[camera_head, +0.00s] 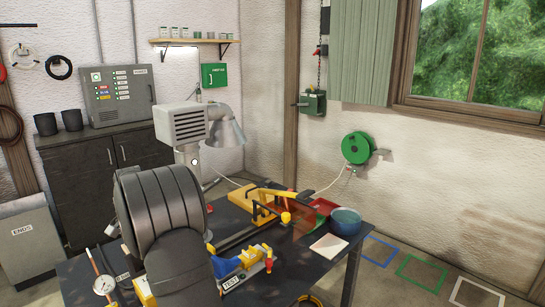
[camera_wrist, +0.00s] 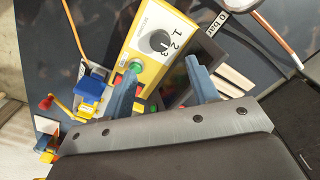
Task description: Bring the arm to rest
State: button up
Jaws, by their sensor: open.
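My gripper (camera_wrist: 163,64) shows in the wrist view with its two blue fingers well apart and nothing visible held between them. Beyond the fingers is a yellow control box (camera_wrist: 150,25) with a black dial marked 1, 2, 3. Its green button shows close beside the left fingertip; I cannot tell whether they touch. Pale wooden strips (camera_wrist: 233,78) lie by a dark unit right of the right finger. In the head view my arm stands over the left part of the dark table (camera_head: 292,262), and its bulk hides the gripper.
A blue and yellow device (camera_head: 240,265) labelled TEST sits right of my arm. Behind it are a yellow lever fixture (camera_head: 252,204), a red tray (camera_head: 323,205) and a blue bowl (camera_head: 345,221). A round gauge (camera_head: 104,285) is at the left.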

notch_tip(320, 180, down, 9)
jog(key=shift+f, duration=0.2)
dwell(0.4)
notch_tip(320, 180, up, 17)
notch_tip(320, 180, down, 18)
jog(key=shift+r, duration=0.25)
jog(key=shift+r+m, duration=0.3)
jog(key=shift+m, duration=0.6)
jog(key=m, duration=0.7)
jog(key=shift+r, duration=3.05)
